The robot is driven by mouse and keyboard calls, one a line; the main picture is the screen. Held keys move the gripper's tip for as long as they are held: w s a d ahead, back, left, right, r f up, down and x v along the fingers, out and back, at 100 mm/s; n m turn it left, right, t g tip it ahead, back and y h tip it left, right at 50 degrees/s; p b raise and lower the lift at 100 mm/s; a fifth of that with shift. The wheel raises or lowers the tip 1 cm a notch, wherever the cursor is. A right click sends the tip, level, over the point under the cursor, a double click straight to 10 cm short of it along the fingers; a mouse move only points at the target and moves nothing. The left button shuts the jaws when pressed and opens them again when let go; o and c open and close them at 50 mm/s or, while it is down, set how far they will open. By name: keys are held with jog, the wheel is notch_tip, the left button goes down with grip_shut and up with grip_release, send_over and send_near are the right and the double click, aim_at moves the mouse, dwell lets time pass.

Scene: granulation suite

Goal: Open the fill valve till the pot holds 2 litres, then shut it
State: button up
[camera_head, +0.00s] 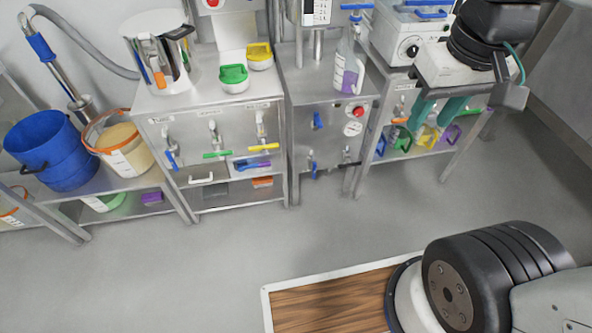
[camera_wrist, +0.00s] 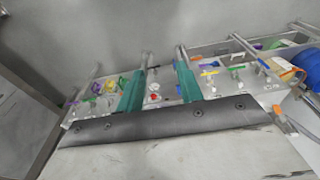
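My gripper (camera_head: 440,112) hangs at the upper right in front of the right-hand bench, its two green fingers apart with nothing between them. In the wrist view the gripper (camera_wrist: 160,95) is also open, and the valve panels are beyond it. A steel pot (camera_head: 170,72) stands on the left cabinet; its inside and liquid level cannot be seen. The left cabinet front carries valves with a blue handle (camera_head: 171,160), a green handle (camera_head: 216,154) and a yellow handle (camera_head: 263,148). The middle cabinet has blue-handled valves (camera_head: 318,120) too. I cannot tell which one is the fill valve.
A red knob (camera_head: 358,112) and a dial gauge (camera_head: 352,129) sit on the middle cabinet, a spray bottle (camera_head: 348,65) on top. A blue bucket (camera_head: 52,150) and a cream tub (camera_head: 121,150) stand at left. The grey floor (camera_head: 240,245) before the cabinets is clear.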

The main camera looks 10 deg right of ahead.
jog(key=w+f, duration=0.3)
jog(key=w, duration=0.9)
jog(key=t, duration=0.4)
send_over(315, 167)
jog(key=s, duration=0.5)
notch_tip(315, 167, down, 53)
jog(key=f+t, duration=0.1)
jog(key=f, duration=0.1)
jog(key=w+f+t, duration=0.1)
jog(key=f, duration=0.1)
jog(key=w+f+t, duration=0.1)
jog(key=f, duration=0.1)
jog(key=shift+a+f, duration=0.15)
jog(key=shift+a, duration=0.05)
notch_tip(315, 167, down, 3)
jog(key=t, duration=0.4)
jog(key=shift+w+f+t, duration=0.1)
jog(key=shift+f+t, duration=0.1)
jog(key=shift+t, duration=0.2)
jog(key=s+t, duration=0.4)
jog(key=t, duration=0.1)
jog(key=w, duration=0.5)
jog(key=w+f, duration=0.1)
jog(key=w, duration=0.1)
jog(key=shift+w+d, duration=0.2)
jog(key=shift+w, duration=0.05)
jog(key=shift+r, duration=0.1)
